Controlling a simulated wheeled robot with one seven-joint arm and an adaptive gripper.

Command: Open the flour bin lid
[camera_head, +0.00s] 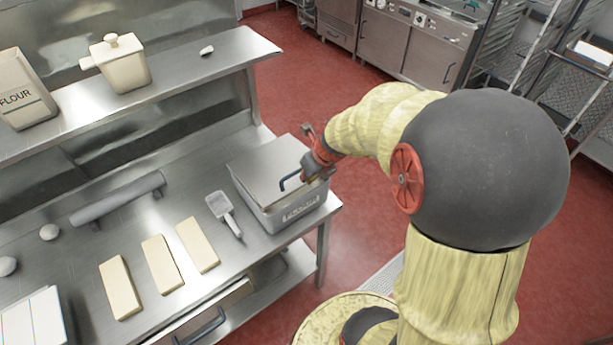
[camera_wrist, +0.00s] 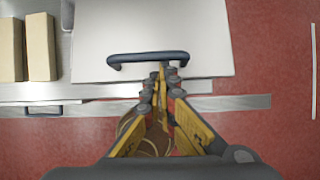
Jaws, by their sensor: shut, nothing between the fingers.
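The flour bin (camera_head: 290,213) is a grey metal box at the right end of the steel table. Its flat lid (camera_head: 262,165) lies closed on top, with a dark bar handle (camera_head: 290,181) near its front edge. In the wrist view the lid (camera_wrist: 150,28) fills the upper middle and the handle (camera_wrist: 148,58) runs across it. My gripper (camera_head: 308,176) is at the right part of the handle in the head view. Its fingers (camera_wrist: 162,68) are shut with nothing between them, their tips close to the handle's right half. I cannot tell whether they touch it.
A scoop (camera_head: 223,213) and several pale blocks (camera_head: 162,264) lie left of the bin, near a rolling pin (camera_head: 118,199). A shelf (camera_head: 225,53) above holds a FLOUR box (camera_head: 22,90) and a lidded jar (camera_head: 121,64). Red floor (camera_head: 340,225) is open to the right.

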